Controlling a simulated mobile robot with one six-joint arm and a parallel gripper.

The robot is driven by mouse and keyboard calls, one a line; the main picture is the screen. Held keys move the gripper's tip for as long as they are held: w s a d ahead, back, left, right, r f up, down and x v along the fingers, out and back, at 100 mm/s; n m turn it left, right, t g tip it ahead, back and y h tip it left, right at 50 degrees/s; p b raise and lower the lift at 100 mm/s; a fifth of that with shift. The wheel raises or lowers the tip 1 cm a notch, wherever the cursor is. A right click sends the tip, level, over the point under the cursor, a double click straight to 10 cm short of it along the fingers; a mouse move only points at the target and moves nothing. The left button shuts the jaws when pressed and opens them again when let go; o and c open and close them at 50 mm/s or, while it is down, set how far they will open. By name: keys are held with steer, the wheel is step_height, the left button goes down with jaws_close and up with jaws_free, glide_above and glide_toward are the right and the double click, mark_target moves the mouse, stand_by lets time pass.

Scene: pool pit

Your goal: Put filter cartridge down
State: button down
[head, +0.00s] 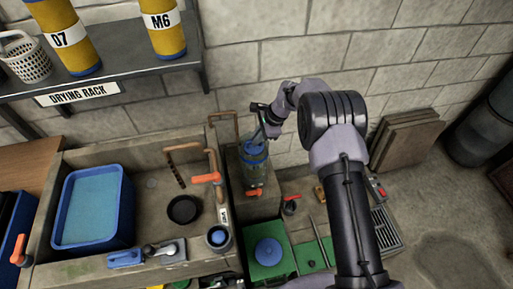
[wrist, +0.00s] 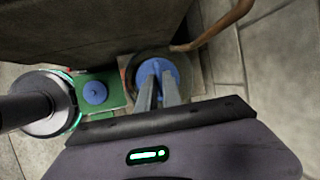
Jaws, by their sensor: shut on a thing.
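My gripper (head: 266,120) points down over a greyish cylinder with blue bands (head: 254,152), which I take to be the filter cartridge. It stands upright on or in a concrete block right of the sink. In the wrist view my gripper (wrist: 160,92) is shut on the cartridge's blue top (wrist: 157,72). A dark round rim surrounds this top; I cannot tell whether it is the cartridge's own edge or a housing around it. The cartridge's lower end and its contact with the block are not clear.
The sink (head: 150,180) holds a blue water tub (head: 92,207) at left. Copper pipes and an orange-handled valve (head: 207,178) stand close left of the cartridge. A green tray (head: 282,270) with a blue disc (head: 268,251) lies in front. Yellow cartridges (head: 163,25) stand on the drying rack (head: 120,75).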

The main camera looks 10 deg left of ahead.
step_height(320, 180, down, 4)
steer(key=shift+f+b, duration=0.1)
steer(key=shift+b, duration=0.55)
steer(key=shift+f+b, duration=0.25)
steer(key=shift+b, duration=0.05)
steer(key=c, duration=1.5)
jaws_free()
